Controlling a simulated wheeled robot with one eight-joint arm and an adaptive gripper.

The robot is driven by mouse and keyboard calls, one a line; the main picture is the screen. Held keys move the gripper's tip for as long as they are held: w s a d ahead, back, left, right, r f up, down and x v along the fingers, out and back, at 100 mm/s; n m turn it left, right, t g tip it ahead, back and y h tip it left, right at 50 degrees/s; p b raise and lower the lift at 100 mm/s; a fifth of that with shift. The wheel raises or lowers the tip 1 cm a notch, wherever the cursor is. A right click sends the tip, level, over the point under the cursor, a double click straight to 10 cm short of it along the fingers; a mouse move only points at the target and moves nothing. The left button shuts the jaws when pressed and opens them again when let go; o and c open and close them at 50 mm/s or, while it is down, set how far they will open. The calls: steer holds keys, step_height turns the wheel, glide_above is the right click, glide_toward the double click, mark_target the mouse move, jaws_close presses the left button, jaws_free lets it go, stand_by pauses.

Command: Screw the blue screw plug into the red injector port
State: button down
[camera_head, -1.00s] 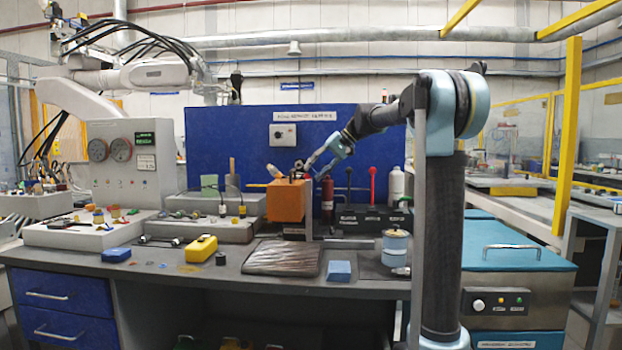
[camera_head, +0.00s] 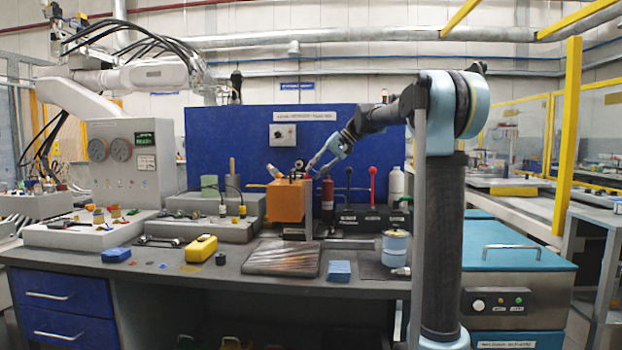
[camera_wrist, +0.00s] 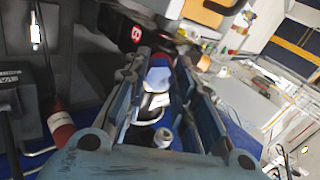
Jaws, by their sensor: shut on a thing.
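In the head view my gripper (camera_head: 313,166) reaches down from the right to the top of the orange block (camera_head: 288,203) on the bench. In the wrist view its two fingers (camera_wrist: 162,68) are shut on a small blue piece, which I take for the blue screw plug (camera_wrist: 158,78). The plug is partly hidden by the fingers. Whether plug and port touch is hidden.
A red cylinder (camera_head: 327,195) stands just right of the orange block; it also shows in the wrist view (camera_wrist: 61,130). Levers with black and red knobs (camera_head: 372,180) stand further right.

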steer(key=m, duration=0.9)
steer(key=shift+m, duration=0.9)
steer(key=m, duration=0.6)
steer(key=shift+m, duration=0.4)
steer(key=m, duration=0.4)
steer(key=shift+m, duration=0.6)
